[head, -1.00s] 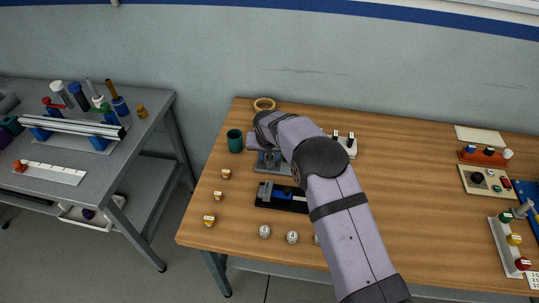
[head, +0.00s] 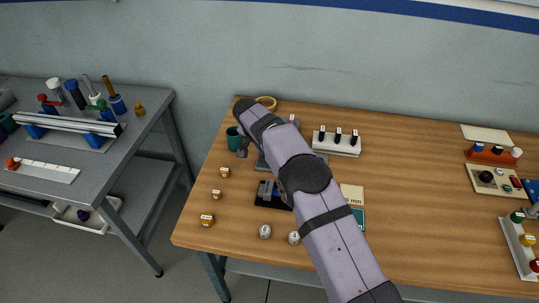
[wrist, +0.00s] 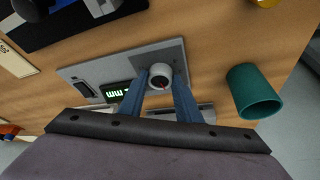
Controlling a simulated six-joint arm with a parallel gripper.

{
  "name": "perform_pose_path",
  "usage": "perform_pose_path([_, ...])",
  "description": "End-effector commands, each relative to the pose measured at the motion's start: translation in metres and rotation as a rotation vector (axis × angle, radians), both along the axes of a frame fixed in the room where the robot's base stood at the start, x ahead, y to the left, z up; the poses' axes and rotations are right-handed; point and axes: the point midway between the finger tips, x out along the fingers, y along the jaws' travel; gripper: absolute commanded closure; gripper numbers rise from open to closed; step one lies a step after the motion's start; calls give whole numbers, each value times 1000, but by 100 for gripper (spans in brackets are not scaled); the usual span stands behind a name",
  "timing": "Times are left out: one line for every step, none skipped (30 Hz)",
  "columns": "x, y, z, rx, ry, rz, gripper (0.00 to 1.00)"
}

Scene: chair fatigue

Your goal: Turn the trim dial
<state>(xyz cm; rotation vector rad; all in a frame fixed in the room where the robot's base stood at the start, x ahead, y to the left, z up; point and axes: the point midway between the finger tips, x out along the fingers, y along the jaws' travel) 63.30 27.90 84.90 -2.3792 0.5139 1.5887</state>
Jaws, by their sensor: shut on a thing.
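The trim dial (wrist: 161,76) is a small round pale knob with a red mark on its face, in the wrist view. It sits on a grey panel (wrist: 88,70) beside a small display (wrist: 117,94) with green characters. My gripper (wrist: 163,84) has its two blue fingers on either side of the dial, shut on it. In the head view the panel (head: 261,161) is mostly covered by my arm, and the dial cannot be made out there.
A teal cup (wrist: 253,92) stands close to the right of my fingers in the wrist view; it also shows in the head view (head: 232,137). A white rack (head: 336,147) and a wooden ring (head: 266,103) stand nearby. The table's middle right is clear.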

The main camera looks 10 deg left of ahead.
Motion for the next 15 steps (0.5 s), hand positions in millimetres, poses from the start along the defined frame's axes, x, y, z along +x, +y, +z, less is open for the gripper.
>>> perform_pose_path([0,1,0,0,-1,-22,92])
perform_pose_path([1,1,1,1,-1,-37,92])
perform_pose_path([1,1,1,0,0,-55,92])
perform_pose_path([1,1,0,0,0,-68,92])
perform_pose_path([1,1,1,1,0,-81,92])
perform_pose_path([1,1,1,0,0,-94,92])
perform_pose_path([1,1,1,1,0,-105,92])
perform_pose_path([1,1,1,0,0,-113,92])
perform_pose_path([1,1,1,1,-1,-124,92])
perform_pose_path([1,1,1,1,0,-131,92])
perform_pose_path([1,1,0,0,0,-138,92])
perform_pose_path([1,1,1,1,0,-145,92])
perform_pose_path([1,1,1,1,0,-150,92])
perform_pose_path([1,1,1,1,-1,-154,92])
perform_pose_path([1,1,1,2,-1,-158,92])
